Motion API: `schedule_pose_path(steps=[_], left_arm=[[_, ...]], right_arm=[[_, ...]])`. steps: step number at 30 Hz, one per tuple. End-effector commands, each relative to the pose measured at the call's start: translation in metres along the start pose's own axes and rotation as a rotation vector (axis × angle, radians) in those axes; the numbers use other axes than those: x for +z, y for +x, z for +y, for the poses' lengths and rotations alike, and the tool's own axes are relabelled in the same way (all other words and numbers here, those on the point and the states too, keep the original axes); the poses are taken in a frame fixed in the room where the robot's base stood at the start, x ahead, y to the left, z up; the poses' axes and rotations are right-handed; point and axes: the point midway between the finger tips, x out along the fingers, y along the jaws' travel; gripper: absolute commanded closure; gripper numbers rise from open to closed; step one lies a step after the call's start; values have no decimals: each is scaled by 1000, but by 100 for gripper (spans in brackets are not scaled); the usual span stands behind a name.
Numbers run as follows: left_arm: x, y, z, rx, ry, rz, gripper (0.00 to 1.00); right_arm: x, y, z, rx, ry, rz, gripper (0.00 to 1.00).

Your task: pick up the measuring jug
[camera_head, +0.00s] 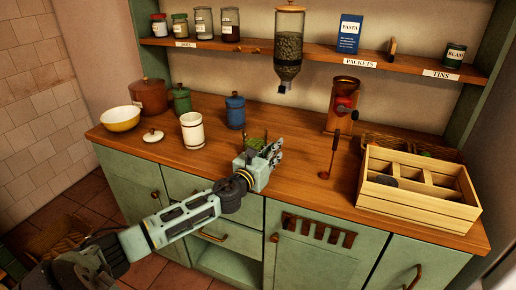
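My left gripper (274,151) reaches in over the front edge of the wooden counter top (300,195), near its middle. Its fingers point right and away, and their gap is too small to make out. A small greenish thing (254,143) shows just behind the gripper and is partly hidden by it. I cannot tell whether it is the measuring jug or whether the gripper touches it. No other thing is clearly a measuring jug. My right gripper is not in view.
A white canister (192,132), its loose lid (153,135), a blue canister (235,112) and a yellow bowl (120,119) stand left. A wooden crate (417,207) stands right, near a dark upright handle (331,155). A dispenser (288,48) hangs above.

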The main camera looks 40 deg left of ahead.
Motion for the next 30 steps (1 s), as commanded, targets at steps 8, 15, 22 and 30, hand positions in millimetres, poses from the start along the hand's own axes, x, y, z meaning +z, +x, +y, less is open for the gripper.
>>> schedule_pose_path(steps=[8, 15, 22, 30], left_arm=[[0, 0, 0, 0, 0, 0, 97], [0, 0, 0, 1, 1, 0, 100], [0, 0, 1, 1, 1, -1, 100], [3, 0, 1, 2, 4, -5, 100]], right_arm=[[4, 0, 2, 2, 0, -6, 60], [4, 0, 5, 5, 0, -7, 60], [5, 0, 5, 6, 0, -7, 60], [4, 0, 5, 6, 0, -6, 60]])
